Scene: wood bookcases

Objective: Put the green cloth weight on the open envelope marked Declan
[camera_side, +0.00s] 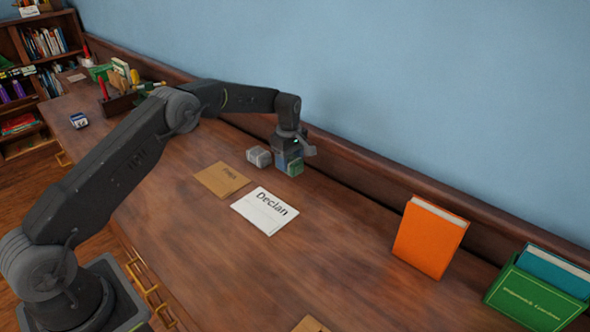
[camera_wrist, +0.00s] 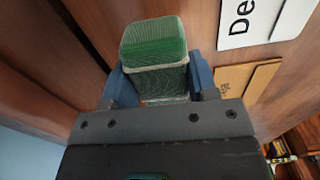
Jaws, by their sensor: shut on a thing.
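The green cloth weight (camera_side: 295,166) is at my gripper (camera_side: 290,155), near the back of the desk. In the wrist view the weight (camera_wrist: 154,42) sits between the two blue fingers of my gripper (camera_wrist: 160,85), which is shut on it. I cannot tell whether the weight touches the desk. The white envelope marked Declan (camera_side: 265,211) lies flat on the desk, in front of and to the left of the gripper. Part of it shows in the wrist view (camera_wrist: 285,22). Nothing lies on it.
A grey block (camera_side: 258,157) stands just left of my gripper. A brown envelope (camera_side: 221,179) lies left of the white one. An orange book (camera_side: 430,238) and a green box (camera_side: 533,295) stand at the right. The desk between the white envelope and the book is clear.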

